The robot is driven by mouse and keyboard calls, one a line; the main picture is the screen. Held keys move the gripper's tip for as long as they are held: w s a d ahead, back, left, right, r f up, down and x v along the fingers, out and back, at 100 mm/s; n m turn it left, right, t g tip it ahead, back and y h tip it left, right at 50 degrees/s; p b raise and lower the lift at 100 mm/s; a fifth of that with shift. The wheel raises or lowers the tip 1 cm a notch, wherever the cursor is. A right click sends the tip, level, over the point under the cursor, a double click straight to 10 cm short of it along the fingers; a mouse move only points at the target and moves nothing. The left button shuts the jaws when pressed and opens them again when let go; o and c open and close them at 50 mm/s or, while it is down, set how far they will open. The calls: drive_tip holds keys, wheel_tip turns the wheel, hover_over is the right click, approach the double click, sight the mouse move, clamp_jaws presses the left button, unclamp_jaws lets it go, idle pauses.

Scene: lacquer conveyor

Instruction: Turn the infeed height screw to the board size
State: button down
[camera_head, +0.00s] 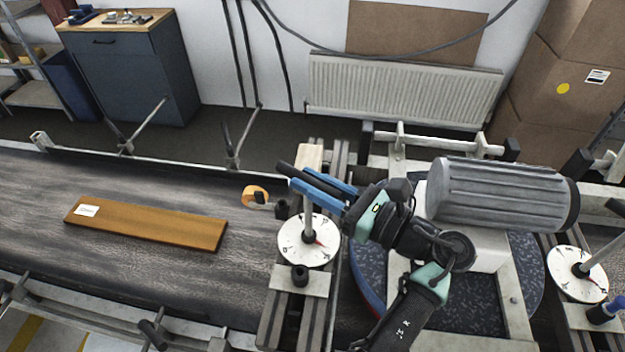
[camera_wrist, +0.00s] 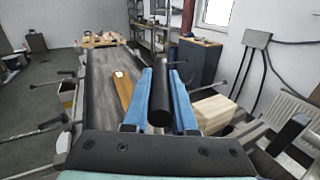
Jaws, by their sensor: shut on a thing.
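My gripper (camera_head: 298,176) has its blue fingers shut around a black cylindrical handle (camera_head: 284,167); the wrist view shows the handle (camera_wrist: 160,95) between the fingers. A grey post (camera_head: 308,218) rises beneath the fingers from a round white dial (camera_head: 296,251), the height screw's scale. A red mark shows on the dial; its figures are too small to read. How the handle joins the post is hidden by my gripper. A brown board (camera_head: 150,224) with a white label lies on the dark conveyor belt (camera_head: 60,260) to the left; the label is unreadable.
A grey ribbed motor (camera_head: 500,194) lies close beside my wrist. An orange roll (camera_head: 254,196) sits left of the post. Rails and brackets edge the belt.

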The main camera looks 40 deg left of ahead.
drive_tip(key=m+t, duration=0.1)
drive_tip(key=t, duration=0.1)
drive_tip(key=shift+s+f+m+t, duration=0.1)
drive_tip(key=shift+s+m+t, duration=0.05)
drive_tip(key=shift+m+t, duration=0.25)
drive_tip(key=shift+m+t+h, duration=0.3)
drive_tip(key=shift+m+t, duration=0.2)
drive_tip(key=shift+t, duration=0.3)
drive_tip(key=c, duration=0.7)
unclamp_jaws()
drive_tip(key=b+v, duration=0.4)
drive_tip(key=v, duration=0.9)
